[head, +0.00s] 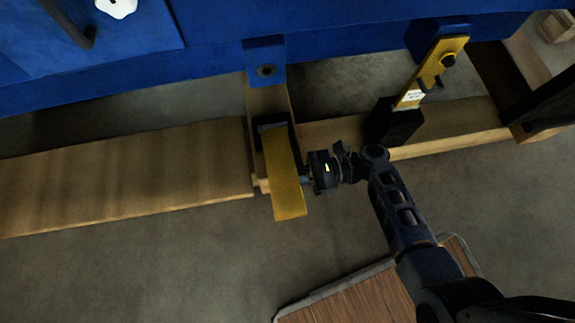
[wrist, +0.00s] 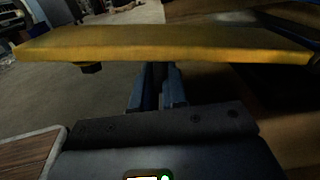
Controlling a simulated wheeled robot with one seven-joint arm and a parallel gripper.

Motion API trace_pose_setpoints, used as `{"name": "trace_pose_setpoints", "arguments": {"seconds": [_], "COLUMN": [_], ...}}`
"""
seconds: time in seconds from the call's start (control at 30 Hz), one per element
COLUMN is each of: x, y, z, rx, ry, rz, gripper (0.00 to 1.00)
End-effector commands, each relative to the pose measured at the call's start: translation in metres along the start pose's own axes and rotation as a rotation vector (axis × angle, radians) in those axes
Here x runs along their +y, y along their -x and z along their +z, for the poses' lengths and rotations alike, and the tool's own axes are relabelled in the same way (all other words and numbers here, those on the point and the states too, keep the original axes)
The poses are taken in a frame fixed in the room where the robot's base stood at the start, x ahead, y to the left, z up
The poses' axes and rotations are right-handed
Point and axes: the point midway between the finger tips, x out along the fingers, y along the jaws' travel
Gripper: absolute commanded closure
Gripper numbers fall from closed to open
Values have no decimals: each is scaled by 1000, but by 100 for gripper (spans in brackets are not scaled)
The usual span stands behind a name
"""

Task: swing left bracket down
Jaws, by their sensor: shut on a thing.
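The left bracket (head: 285,180) is a yellow bar below the left blue lug (head: 266,62) of the engine. Its near end sticks out past the timber, and a dark piece (head: 270,127) sits at its far end. My gripper (head: 305,181) comes from the right and is shut on the bar's edge. In the wrist view the bracket (wrist: 165,44) spans the top of the picture, with a small dark knob (wrist: 91,68) under its left part. My gripper (wrist: 156,75) reaches up to it there; the fingertips are partly hidden by the bar.
A second yellow bracket (head: 436,66) with a white label runs from the right lug to a black block (head: 395,122) on the timber (head: 345,128). A long plank (head: 125,175) lies to the left. A wooden-topped platform (head: 350,300) is near my arm. Bare floor (head: 150,265) lies lower left.

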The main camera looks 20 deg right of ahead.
Motion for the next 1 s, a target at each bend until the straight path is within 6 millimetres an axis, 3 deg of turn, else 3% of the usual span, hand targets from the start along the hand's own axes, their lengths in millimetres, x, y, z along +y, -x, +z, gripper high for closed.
{"name": "trace_pose_setpoints", "arguments": {"seconds": [0.17,0.6,1.0], "x": [1,0,0], "y": [0,0,0], "z": [2,33,34], "rx": [-1,-1,-2], "ry": [-7,-198,-262], "rz": [2,3,2], "gripper": [100,100,100]}}
